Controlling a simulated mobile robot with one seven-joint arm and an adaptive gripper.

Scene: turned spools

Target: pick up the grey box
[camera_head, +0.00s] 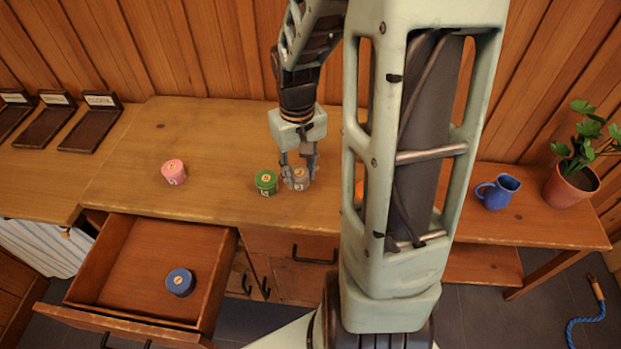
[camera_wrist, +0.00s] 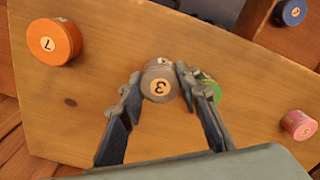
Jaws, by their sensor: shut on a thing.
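The grey box (camera_head: 301,180) is a short round spool-like container with a numbered label on top, at the front of the wooden desk. It also shows in the wrist view (camera_wrist: 160,82), where the label reads 3. My gripper (camera_head: 299,179) is shut on it, with one finger on each side. In the wrist view my gripper (camera_wrist: 158,85) has its fingertips at the two sides of the box. I cannot tell whether the box still touches the desk.
A green box (camera_head: 266,182) stands close to the left of the grey one. A pink box (camera_head: 174,172) is further left. A blue box (camera_head: 180,282) lies in the open drawer (camera_head: 108,262). An orange box (camera_wrist: 54,41) shows in the wrist view. A blue mug (camera_head: 499,192) and potted plant (camera_head: 572,187) stand at right.

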